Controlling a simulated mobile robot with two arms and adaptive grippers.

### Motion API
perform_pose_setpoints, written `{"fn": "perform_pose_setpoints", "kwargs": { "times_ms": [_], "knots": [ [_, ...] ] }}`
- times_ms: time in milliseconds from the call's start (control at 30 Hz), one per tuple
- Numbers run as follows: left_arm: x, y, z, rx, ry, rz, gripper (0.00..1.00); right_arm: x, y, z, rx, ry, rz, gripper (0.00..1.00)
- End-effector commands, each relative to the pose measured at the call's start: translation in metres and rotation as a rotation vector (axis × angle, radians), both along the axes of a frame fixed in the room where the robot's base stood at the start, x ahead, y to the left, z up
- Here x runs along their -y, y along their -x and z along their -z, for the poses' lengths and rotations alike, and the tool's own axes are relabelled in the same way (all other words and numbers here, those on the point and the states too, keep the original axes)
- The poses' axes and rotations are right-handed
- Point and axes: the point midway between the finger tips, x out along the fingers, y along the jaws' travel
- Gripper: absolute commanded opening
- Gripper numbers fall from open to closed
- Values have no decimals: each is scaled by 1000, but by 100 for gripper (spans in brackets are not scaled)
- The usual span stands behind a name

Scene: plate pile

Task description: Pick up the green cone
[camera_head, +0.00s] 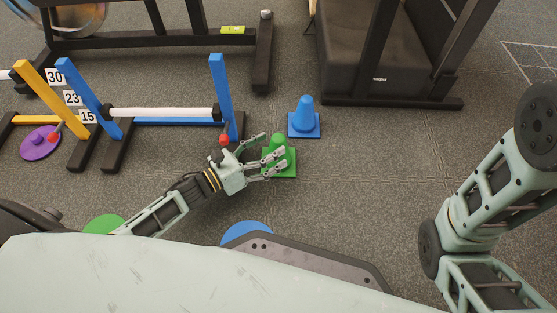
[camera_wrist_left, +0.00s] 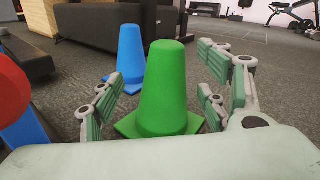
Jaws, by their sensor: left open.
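The green cone (camera_head: 278,142) stands upright on the dark floor, on its square green base. My left gripper (camera_head: 268,157) is open around it, with fingers on both sides, and partly covers it in the head view. In the left wrist view the green cone (camera_wrist_left: 165,92) is large and central between the open fingers of my left gripper (camera_wrist_left: 165,105). I cannot tell whether any finger touches it. My right arm shows at the right of the head view, but its gripper is out of view.
A blue cone (camera_head: 304,115) stands just behind the green one. A blue hurdle post (camera_head: 221,95) and a red ball (camera_head: 224,140) are close to the left gripper. A black machine (camera_head: 385,99) stands at the back. Floor to the right is clear.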

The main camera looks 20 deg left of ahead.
Motion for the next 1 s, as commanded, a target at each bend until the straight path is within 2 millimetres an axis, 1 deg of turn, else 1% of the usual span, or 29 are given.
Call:
{"fn": "perform_pose_setpoints", "kwargs": {
  "times_ms": [233,267,1000],
  "knots": [
    [1,-2,-1,-1,1,-1,69,0,0,1,1,1,0,0],
    [1,-2,-1,-1,1,-1,67,0,0,1,1,1,0,0],
    [1,-2,0,-2,0,-1,2,0,0,1,1,1,0,0]
  ]
}}
